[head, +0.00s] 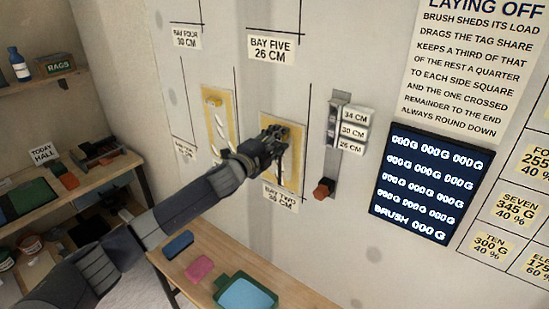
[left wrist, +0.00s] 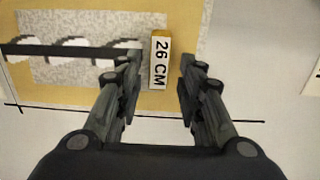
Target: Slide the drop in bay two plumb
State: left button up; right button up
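In the head view, the drop in bay two (head: 296,135) is a tan panel with a grey and white pattern, upright on the wall above the BAY TWO label (head: 281,198). My left gripper (head: 272,138) is in front of its upper part and hides some of it. My right gripper is not in view.
Below stands a bench (head: 290,299) with a green tray (head: 270,290); shelves (head: 20,228) stand left.

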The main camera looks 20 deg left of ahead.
pick_arm(q)
jog(key=shift+s+f, duration=0.1)
jog(key=v, duration=1.2)
jog(key=s+a+f+n+g+y+b, duration=0.1)
jog(key=a+f+n+g+y, duration=0.2)
jog(key=f, duration=1.1)
jog(key=a+f+n+g+y+b, duration=0.15)
jog(key=a+f+n, duration=0.3)
jog(key=f, duration=1.05)
jog(key=s+f+n+g+b, duration=0.1)
jog(key=s+f+n, duration=0.1)
jog(key=s+f, duration=0.6)
jog(key=s+f+n+g+b, duration=0.15)
jog(key=s+f, duration=0.25)
jog(key=f, duration=0.9)
jog(key=s+d+f+n+g+y, duration=0.15)
jog(key=s+f+n+g, duration=0.35)
jog(key=s+f, duration=1.55)
jog(key=s+d+f+n+g+b, duration=0.1)
jog(key=s+d+f+g, duration=0.1)
jog(key=s, duration=1)
jog(key=s+d+f+n+g+h, duration=0.1)
jog(key=s+d+f, duration=0.3)
jog(key=s, duration=0.8)
jog(key=shift+s+d+n+g+b, duration=0.25)
jog(key=shift+d+n+g+b, duration=0.15)
jog(key=shift+d+g, duration=0.25)
